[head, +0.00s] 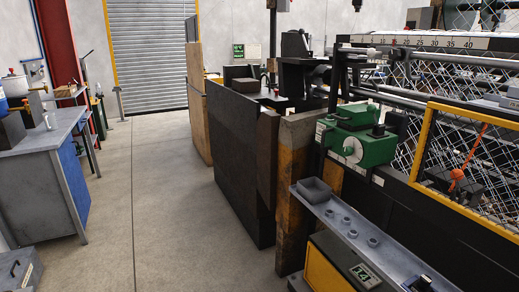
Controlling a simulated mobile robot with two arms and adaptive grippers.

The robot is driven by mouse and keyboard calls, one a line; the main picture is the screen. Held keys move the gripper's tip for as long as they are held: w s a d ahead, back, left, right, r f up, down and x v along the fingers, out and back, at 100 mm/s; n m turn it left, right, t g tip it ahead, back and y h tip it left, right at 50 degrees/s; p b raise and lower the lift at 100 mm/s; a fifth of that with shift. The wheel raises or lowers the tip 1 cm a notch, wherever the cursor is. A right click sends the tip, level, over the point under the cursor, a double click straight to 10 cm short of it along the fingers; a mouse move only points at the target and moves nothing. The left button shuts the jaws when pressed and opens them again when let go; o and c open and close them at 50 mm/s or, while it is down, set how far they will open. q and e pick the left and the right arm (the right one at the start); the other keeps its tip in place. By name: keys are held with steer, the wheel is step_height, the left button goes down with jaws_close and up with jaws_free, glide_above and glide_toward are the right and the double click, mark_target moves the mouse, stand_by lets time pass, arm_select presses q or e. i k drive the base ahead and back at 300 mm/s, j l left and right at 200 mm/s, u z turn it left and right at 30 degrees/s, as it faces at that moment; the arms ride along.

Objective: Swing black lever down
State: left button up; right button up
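A green machine unit (362,137) with a pale round dial (352,150) is mounted on the near end of the chain-link weaving machine at right. A thin dark upright bar (334,85) rises by the green unit; it may be the black lever, but I cannot tell for certain. It stands close to vertical. Neither of my grippers is in view, so nothing shows touching the green unit or the bar.
A grey shelf (400,262) with a small tray (314,190) juts out below the green unit. A yellow-framed mesh guard (425,145) stands at right. Dark panels (235,150) line the machine. A blue-sided workbench (72,185) is at left. The concrete floor (150,220) between is clear.

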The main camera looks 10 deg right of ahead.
mark_target(302, 31)
steer(key=i+z, duration=0.2)
steer(key=z, duration=0.15)
steer(key=i+j+z, duration=0.15)
steer(key=z, duration=0.25)
steer(key=i+j+z, duration=0.2)
steer(key=z, duration=0.15)
steer(key=i+j+z, duration=0.1)
steer(key=i+j, duration=0.15)
steer(key=i+j+z, duration=0.1)
steer(key=j, duration=0.25)
steer(key=i+j+z, duration=0.15)
steer(key=i+j, duration=0.15)
steer(key=i+j+z, duration=0.1)
steer(key=j, duration=0.3)
steer(key=i+j+z, duration=0.1)
steer(key=i+j, duration=0.15)
steer(key=j, duration=0.15)
steer(key=i+j+z, duration=0.1)
steer(key=j, duration=0.25)
steer(key=i+j+z, duration=0.15)
steer(key=j, duration=0.25)
steer(key=i, duration=0.05)
